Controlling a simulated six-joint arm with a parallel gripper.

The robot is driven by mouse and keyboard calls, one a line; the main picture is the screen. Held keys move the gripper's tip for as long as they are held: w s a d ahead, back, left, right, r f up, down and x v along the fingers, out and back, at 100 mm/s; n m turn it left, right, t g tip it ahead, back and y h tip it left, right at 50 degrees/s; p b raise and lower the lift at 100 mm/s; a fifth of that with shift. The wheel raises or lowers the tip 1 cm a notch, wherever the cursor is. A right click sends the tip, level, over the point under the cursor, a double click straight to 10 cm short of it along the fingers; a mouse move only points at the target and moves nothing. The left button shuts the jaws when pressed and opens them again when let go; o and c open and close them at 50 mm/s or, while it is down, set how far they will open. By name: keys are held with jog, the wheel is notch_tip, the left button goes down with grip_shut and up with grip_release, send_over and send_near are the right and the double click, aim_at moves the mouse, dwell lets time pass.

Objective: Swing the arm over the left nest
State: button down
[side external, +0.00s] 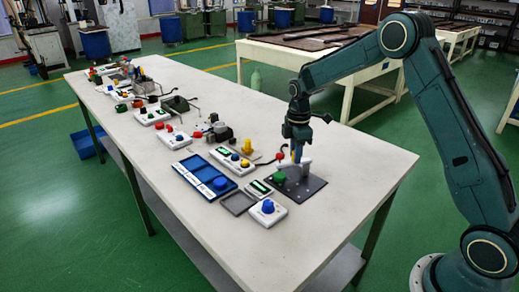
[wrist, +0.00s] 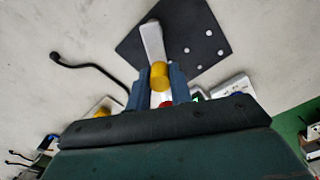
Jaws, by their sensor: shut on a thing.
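My gripper (side external: 296,154) points down over the dark plate (side external: 312,186) at the table's near right end. In the wrist view, its blue fingers (wrist: 160,84) are shut on a yellow cylinder (wrist: 160,75). A pale grey arm-like piece (wrist: 152,40) lies beyond the cylinder, over the dark plate with round holes (wrist: 190,22). Whether the cylinder touches this piece cannot be told. No thing is clearly marked as the left nest. A blue compartment tray (side external: 187,180) and a small grey tray (side external: 238,203) lie left of the gripper.
A white box with a blue knob (side external: 268,207) and a green knob (side external: 279,177) stand close by. Several more devices line the table's far left. The table's front right (side external: 330,225) is clear.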

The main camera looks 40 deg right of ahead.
jog(key=shift+r+n, duration=0.1)
jog(key=shift+n, duration=0.3)
jog(key=c, duration=1.3)
grip_release()
jog(key=shift+s, duration=0.1)
jog(key=shift+o, duration=0.2)
jog(key=shift+r, duration=0.1)
notch_tip(320, 180, up, 14)
jog(key=shift+f, duration=0.2)
